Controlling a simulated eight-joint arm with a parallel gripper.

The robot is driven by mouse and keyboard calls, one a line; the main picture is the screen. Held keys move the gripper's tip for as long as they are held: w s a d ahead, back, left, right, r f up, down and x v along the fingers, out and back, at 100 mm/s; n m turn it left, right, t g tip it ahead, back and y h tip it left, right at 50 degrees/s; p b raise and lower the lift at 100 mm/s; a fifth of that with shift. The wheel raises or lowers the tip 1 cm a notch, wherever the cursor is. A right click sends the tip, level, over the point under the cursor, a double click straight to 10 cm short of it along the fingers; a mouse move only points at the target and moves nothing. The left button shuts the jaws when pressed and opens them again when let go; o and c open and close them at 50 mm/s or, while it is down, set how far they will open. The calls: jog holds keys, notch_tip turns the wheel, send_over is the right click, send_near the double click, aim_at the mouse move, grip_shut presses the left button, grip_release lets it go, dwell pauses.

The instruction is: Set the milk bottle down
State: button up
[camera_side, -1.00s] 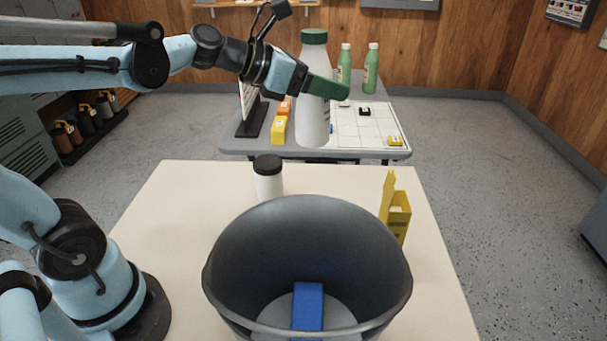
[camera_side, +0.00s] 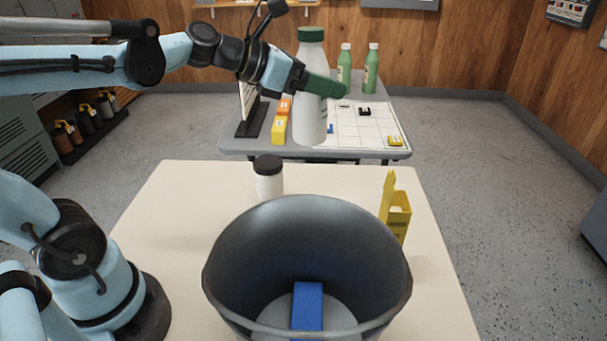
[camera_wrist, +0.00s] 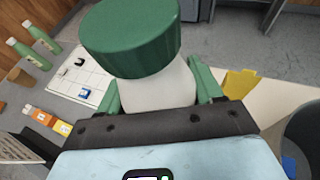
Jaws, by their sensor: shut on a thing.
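The milk bottle (camera_side: 310,116) is white with a green cap and hangs upright in the side view. My gripper (camera_side: 325,86) is shut on its upper part with green fingers. The bottle's base shows clear above the cream table (camera_side: 190,195), in front of the farther grey table in the picture. In the wrist view the green cap (camera_wrist: 130,38) and white neck (camera_wrist: 160,88) of the bottle fill the middle. My gripper's green fingers (camera_wrist: 158,92) stand on both sides of it. The bottle's lower part is hidden there.
On the cream table stand a grey bucket (camera_side: 225,250) with a blue block (camera_side: 307,305) inside, a white jar with a dark lid (camera_side: 268,180) and a yellow holder (camera_side: 398,212). The far table (camera_side: 230,145) bears a white grid sheet, small boxes and two green bottles.

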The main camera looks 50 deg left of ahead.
jog(key=w+d+f+m+g+h, duration=0.1)
jog(key=w+d+f+m+h, duration=0.1)
jog(key=w+d+f, duration=0.4)
jog(key=d+f+h, duration=0.1)
jog(key=d+f, duration=0.2)
jog(key=d, duration=0.1)
jog(key=shift+m, duration=0.4)
jog(key=shift+a+f, duration=0.1)
jog(key=w+a+f, duration=0.6)
jog(key=a+f, duration=0.3)
jog(key=f, duration=0.1)
jog(key=shift+w+a+f, duration=0.15)
jog(key=shift+a+f, duration=0.1)
jog(key=shift+a, duration=0.05)
